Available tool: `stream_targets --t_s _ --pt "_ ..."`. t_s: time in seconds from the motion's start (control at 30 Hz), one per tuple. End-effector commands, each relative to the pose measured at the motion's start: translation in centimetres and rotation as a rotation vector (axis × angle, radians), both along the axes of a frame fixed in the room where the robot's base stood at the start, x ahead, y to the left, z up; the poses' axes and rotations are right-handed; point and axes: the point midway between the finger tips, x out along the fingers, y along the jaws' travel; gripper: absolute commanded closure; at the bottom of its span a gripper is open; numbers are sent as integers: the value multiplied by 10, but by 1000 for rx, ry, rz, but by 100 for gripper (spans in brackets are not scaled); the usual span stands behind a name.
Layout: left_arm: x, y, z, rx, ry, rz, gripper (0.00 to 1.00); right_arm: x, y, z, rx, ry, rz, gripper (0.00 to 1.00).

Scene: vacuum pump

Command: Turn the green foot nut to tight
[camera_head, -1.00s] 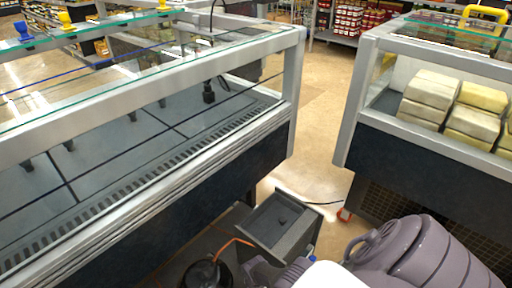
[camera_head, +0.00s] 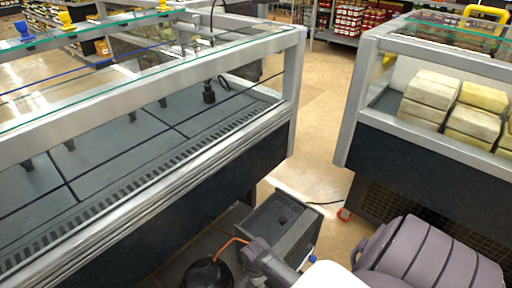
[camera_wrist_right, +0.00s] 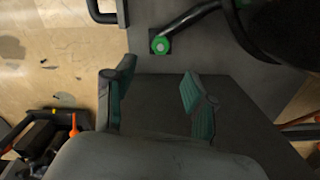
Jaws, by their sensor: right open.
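The green foot nut (camera_wrist_right: 160,45) shows in the right wrist view as a bright green disc with a pale centre, at the end of a dark bent foot bar (camera_wrist_right: 190,17). My right gripper (camera_wrist_right: 157,78) is open and empty; its two teal-padded fingers point towards the nut, which lies beyond the fingertips, apart from them. In the head view a dark round canister (camera_head: 207,274) with an orange hose stands at the bottom, beside my right wrist. The nut cannot be made out there. My left gripper is not in view.
A dark grey open-topped box (camera_head: 283,222) stands between the long display case (camera_head: 150,200) on the left and the cheese case (camera_head: 410,150) on the right. Bare floor (camera_head: 318,120) runs between the cases. A dark cable lies on it.

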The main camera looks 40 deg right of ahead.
Motion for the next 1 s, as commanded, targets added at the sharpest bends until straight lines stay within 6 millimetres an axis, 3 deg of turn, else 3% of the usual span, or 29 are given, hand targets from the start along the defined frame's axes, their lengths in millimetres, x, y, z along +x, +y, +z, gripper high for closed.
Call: stream_targets --t_s 0.23,0.83,1.0 --pt "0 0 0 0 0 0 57 -1 -1 16 -1 0 -1 45" --pt "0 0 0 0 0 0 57 -1 0 17 -1 0 3 45" --pt "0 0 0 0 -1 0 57 -7 11 30 -10 -21 174 45"
